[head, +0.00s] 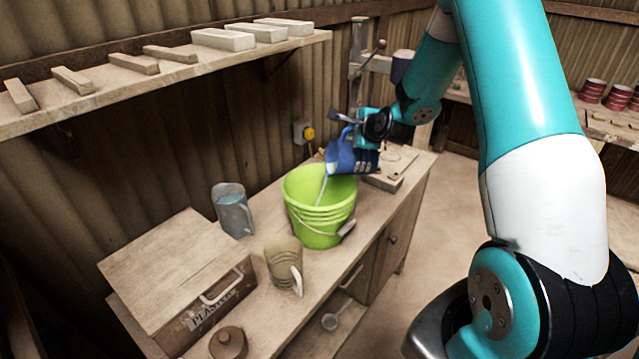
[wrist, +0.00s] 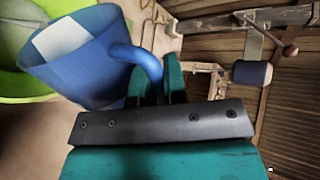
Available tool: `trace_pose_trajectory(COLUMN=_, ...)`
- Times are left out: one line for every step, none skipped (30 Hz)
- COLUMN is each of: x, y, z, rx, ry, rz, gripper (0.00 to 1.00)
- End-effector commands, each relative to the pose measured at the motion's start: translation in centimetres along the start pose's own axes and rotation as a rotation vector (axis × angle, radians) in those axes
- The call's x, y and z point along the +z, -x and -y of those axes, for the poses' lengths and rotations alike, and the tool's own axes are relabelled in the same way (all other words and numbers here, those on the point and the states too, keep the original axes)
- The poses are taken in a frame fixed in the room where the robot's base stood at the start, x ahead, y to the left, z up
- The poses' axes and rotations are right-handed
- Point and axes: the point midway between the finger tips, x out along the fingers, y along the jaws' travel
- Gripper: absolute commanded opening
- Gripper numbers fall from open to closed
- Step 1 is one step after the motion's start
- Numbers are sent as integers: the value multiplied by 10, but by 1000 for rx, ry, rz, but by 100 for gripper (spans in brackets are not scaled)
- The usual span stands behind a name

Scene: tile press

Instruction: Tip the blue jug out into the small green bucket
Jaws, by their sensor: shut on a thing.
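The blue jug (head: 350,160) is tilted over the near right side of the green bucket's mouth, its rim towards the left. A pale stream runs from the jug's lip down into the green bucket (head: 318,222), which stands upright on the bench. My gripper (head: 358,130) is shut on the jug's handle. In the wrist view the blue jug (wrist: 85,55) is tipped, with pale liquid at its mouth, and my gripper's fingers (wrist: 158,85) close around the handle. Part of the green bucket (wrist: 25,85) shows behind it. The bucket's inside level is hidden.
A grey jug with liquid (head: 232,210) stands left of the bucket, and a beige jug (head: 284,265) stands in front. A plaster box (head: 180,270) and a round lidded pot (head: 228,343) are at the near left. A shelf with blocks (head: 225,39) hangs above.

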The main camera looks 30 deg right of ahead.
Motion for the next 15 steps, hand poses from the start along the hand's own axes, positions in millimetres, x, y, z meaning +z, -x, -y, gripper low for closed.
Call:
trace_pose_trajectory(x=3, y=0, z=1, rx=0, ry=6, rz=-2, gripper=0)
trace_pose_trajectory(x=3, y=0, z=1, rx=0, ry=10, rz=-4, gripper=0)
trace_pose_trajectory(x=4, y=1, z=2, rx=0, ry=14, rz=-6, gripper=0)
trace_pose_trajectory(x=5, y=1, z=2, rx=0, ry=17, rz=-8, gripper=0)
trace_pose_trajectory(x=6, y=1, z=2, rx=0, ry=20, rz=-10, gripper=0)
trace_pose_trajectory(x=7, y=1, z=2, rx=0, ry=25, rz=-12, gripper=0)
trace_pose_trajectory(x=8, y=1, z=2, rx=0, ry=28, rz=-14, gripper=0)
trace_pose_trajectory(x=9, y=1, z=2, rx=0, ry=31, rz=-15, gripper=0)
trace_pose_trajectory(x=10, y=1, z=2, rx=0, ry=34, rz=-18, gripper=0)
trace_pose_trajectory(x=11, y=1, z=2, rx=-1, ry=37, rz=-19, gripper=0)
trace_pose_trajectory(x=11, y=1, z=2, rx=-1, ry=41, rz=-22, gripper=0)
trace_pose_trajectory(x=12, y=1, z=2, rx=-1, ry=45, rz=-24, gripper=0)
trace_pose_trajectory(x=13, y=1, z=2, rx=-2, ry=48, rz=-25, gripper=0)
trace_pose_trajectory(x=15, y=1, z=2, rx=-2, ry=51, rz=-26, gripper=0)
trace_pose_trajectory(x=16, y=1, z=2, rx=-2, ry=56, rz=-29, gripper=0)
